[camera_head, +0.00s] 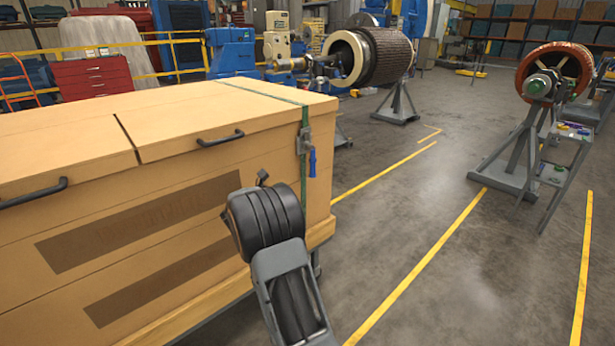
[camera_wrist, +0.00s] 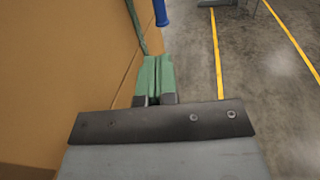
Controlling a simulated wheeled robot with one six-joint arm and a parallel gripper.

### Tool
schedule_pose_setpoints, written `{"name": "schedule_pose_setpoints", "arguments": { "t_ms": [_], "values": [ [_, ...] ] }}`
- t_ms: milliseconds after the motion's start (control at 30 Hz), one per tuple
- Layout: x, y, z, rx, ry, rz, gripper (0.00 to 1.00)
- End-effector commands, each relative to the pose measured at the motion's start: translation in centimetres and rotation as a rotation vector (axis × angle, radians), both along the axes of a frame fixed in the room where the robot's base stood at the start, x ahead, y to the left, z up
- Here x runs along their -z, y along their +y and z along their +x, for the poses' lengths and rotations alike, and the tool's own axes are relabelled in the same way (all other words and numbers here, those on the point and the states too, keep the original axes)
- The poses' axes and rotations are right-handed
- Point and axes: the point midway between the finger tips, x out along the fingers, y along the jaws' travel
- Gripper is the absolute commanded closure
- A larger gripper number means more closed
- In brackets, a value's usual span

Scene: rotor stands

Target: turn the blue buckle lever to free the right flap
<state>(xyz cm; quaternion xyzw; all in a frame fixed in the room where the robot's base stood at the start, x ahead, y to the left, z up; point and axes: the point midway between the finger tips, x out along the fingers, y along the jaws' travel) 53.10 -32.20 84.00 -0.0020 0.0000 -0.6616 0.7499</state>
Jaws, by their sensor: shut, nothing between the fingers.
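A large tan crate (camera_head: 180,220) stands at the left. Its right flap (camera_head: 220,112) is closed flat, with a black handle (camera_head: 220,138) on its front. A green strap (camera_head: 304,115) runs over that flap and down the front, through a grey metal buckle (camera_head: 304,142). The blue lever (camera_head: 312,162) hangs downward at the buckle. In the wrist view, the blue lever (camera_wrist: 161,12) shows at the top edge, cut off, beside the strap (camera_wrist: 136,25). My gripper (camera_wrist: 158,60) has its green fingers together, empty, below and apart from the lever. My wrist mostly hides it in the head view.
The left flap (camera_head: 65,135) is also closed, with its own black handle (camera_head: 35,192). Open grey floor with yellow lines (camera_head: 420,265) lies right of the crate. Rotor stands (camera_head: 510,170) are farther off at the right and back.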

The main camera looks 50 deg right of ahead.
Motion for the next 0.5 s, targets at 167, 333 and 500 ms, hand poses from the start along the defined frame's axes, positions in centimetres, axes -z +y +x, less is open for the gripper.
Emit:
{"name": "schedule_pose_setpoints", "arguments": {
  "t_ms": [167, 333, 500],
  "values": [
    [0.0, 0.0, 0.0, 0.000, -0.002, 0.001, 1.00],
    [0.1, -1.1, 0.1, 0.002, -0.002, 0.002, 1.00],
    [0.1, -3.9, 0.4, 0.004, -0.004, 0.003, 1.00]
  ]
}}
